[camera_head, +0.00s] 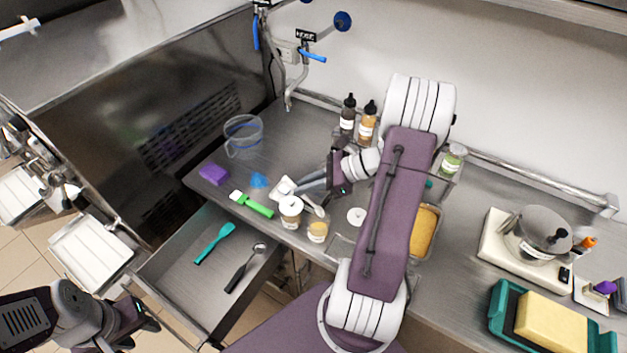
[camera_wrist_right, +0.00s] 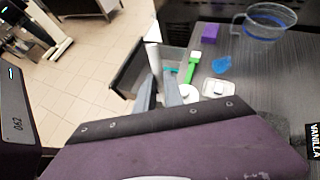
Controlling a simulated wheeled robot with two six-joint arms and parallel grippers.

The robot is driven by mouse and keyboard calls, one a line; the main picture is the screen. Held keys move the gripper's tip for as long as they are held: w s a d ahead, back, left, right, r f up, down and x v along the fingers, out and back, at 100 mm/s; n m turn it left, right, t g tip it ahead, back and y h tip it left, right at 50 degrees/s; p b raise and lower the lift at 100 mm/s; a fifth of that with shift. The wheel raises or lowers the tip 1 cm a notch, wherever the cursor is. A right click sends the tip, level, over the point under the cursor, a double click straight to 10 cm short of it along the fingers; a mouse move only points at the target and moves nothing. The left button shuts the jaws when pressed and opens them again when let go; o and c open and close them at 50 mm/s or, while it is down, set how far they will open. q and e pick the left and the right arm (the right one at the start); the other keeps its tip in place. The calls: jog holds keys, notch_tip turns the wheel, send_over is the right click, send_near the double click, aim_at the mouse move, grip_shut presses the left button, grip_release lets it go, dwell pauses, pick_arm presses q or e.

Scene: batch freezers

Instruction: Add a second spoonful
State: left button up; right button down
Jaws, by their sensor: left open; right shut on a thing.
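My right gripper (camera_head: 302,187) is shut on a small pale spoon (camera_head: 314,206), held above the front of the counter. In the right wrist view the spoon (camera_wrist_right: 153,32) sticks out past the fingers. Below it stand a jar with a white top (camera_head: 290,213) and an open-looking jar with yellowish contents (camera_head: 317,232). The spoon's bowl is near the yellowish jar; I cannot tell whether it holds anything. A loose white lid (camera_head: 356,216) lies to their right. My left gripper (camera_head: 143,322) is open and empty at lower left, away from the counter.
The open drawer (camera_head: 180,272) holds a teal spatula (camera_head: 214,243) and a dark-handled scoop (camera_head: 246,268). A green brush (camera_head: 252,205), purple sponge (camera_head: 213,174) and clear jug (camera_head: 243,136) are left. Bottles (camera_head: 367,124) stand behind; a scale with a bowl (camera_head: 540,235) is right.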

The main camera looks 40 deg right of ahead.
jog(key=w+a+f+g+h+p, duration=0.4)
jog(key=h+p, duration=0.4)
jog(key=p, duration=0.9)
jog(key=shift+w+a+f+g, duration=0.3)
jog(key=shift+a+g, duration=0.6)
jog(key=shift+g, duration=0.3)
